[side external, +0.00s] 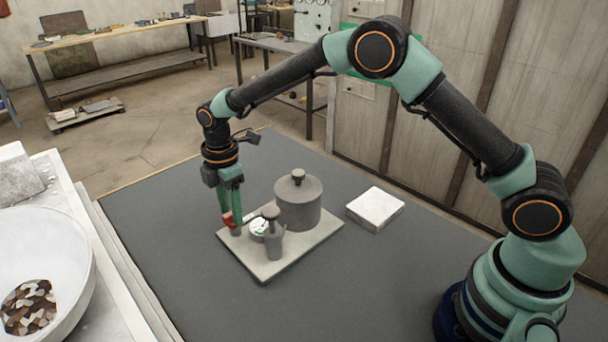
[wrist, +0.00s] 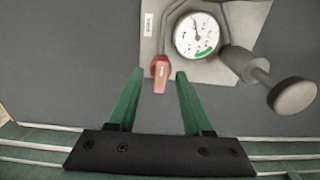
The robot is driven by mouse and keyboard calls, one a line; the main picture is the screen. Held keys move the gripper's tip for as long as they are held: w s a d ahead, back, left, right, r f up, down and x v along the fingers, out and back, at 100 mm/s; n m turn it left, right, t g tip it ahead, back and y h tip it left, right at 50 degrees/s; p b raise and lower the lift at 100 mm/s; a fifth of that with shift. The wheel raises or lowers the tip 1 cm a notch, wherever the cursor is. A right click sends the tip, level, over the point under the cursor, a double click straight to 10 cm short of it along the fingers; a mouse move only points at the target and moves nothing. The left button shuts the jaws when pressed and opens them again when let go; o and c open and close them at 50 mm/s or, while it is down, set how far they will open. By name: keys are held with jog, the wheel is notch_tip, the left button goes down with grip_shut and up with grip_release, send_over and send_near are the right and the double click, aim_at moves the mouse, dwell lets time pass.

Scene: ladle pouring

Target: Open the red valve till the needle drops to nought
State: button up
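The red valve (wrist: 160,74) has a short lever handle and sits on the pale base plate (wrist: 150,42), beside the round gauge. It also shows small in the side view (side external: 228,221). The gauge (wrist: 197,36) has a white face with a green arc at its lower right; its dark needle points roughly up. In the wrist view my gripper (wrist: 160,73) is open, with one green finger on each side of the red handle and a gap on both sides. In the side view my gripper (side external: 230,208) points down over the valve; contact cannot be told.
On the plate stand a grey lidded pot (side external: 298,205) and a smaller grey knobbed cylinder (side external: 273,242), close to the gauge. A white block (side external: 375,208) lies to the right. A white bowl (side external: 78,240) of brown and white pieces is at left. The front grey table is clear.

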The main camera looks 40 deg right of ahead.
notch_tip(320, 180, up, 12)
dwell(0.6)
jog(key=shift+d+r, duration=0.1)
jog(key=s+d+r+m+t, duration=0.3)
jog(key=s+d+r+m, duration=0.5)
jog(key=d+r, duration=0.1)
jog(key=s+d+f+m+t, duration=0.2)
jog(key=s+d+m, duration=0.5)
jog(key=s, duration=0.6)
jog(key=m, duration=0.2)
jog(key=shift+d+f+m+t, duration=0.2)
jog(key=shift+m+t, duration=0.1)
jog(key=shift+m, duration=0.1)
